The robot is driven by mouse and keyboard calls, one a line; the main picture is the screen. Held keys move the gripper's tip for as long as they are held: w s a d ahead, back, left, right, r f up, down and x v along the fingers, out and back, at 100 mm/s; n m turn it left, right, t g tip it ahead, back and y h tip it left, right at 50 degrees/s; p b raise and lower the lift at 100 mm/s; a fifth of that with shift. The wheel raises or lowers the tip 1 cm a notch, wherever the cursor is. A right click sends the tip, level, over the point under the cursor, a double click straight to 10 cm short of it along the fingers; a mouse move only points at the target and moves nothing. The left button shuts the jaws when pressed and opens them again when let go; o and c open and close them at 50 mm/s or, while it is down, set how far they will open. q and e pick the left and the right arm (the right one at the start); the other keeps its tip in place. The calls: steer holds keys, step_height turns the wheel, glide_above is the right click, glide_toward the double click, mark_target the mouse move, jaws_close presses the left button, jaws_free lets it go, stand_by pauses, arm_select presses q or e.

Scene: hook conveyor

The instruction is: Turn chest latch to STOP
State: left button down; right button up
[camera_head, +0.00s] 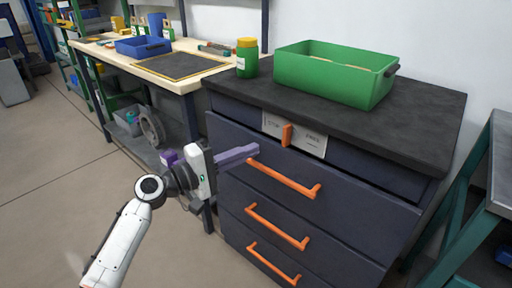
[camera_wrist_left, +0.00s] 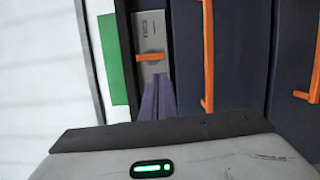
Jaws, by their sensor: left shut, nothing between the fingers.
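The orange chest latch (camera_head: 287,134) stands upright at the middle of a pale label plate (camera_head: 311,140) near the top of the dark drawer chest (camera_head: 232,133). Small lettering, too blurred to read surely, lies on both sides of it. My left gripper (camera_head: 253,150) is shut and empty, its purple fingers pointing at the chest front, left of the latch and slightly lower. In the left wrist view the closed fingers (camera_wrist_left: 158,82) end just short of the latch (camera_wrist_left: 150,57), with a small gap seen between them. My right gripper is not in view.
Orange drawer handles (camera_head: 284,180) stick out below the latch. A green bin (camera_head: 330,75) and a green jar with a yellow lid (camera_head: 247,58) stand on the chest top. A workbench (camera_head: 184,82) is at the left and a teal-framed table (camera_head: 470,185) at the right.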

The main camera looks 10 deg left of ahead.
arm_select(q)
steer(key=v, duration=0.2)
steer(key=shift+s+a, duration=0.15)
steer(key=shift+s, duration=0.05)
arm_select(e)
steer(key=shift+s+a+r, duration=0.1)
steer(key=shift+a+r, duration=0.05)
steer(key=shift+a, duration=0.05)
arm_select(q)
steer(key=s+d+f+m+g+y+p, duration=0.1)
steer(key=s+f+m+g+y+p, duration=0.35)
steer(key=s+f, duration=1)
steer(key=s+f+m+y+p, duration=0.2)
steer(key=s+f+m+p, duration=0.1)
steer(key=s, duration=0.6)
steer(key=s+f+m+y+p, duration=0.3)
steer(key=s+m, duration=0.1)
steer(key=s, duration=0.4)
steer(key=shift+s+a+p, duration=0.3)
steer(key=shift+s+p, duration=0.05)
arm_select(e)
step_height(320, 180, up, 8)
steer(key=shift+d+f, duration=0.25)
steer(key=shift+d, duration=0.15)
arm_select(q)
steer(key=shift+f+m, duration=0.1)
steer(key=shift+m, duration=0.15)
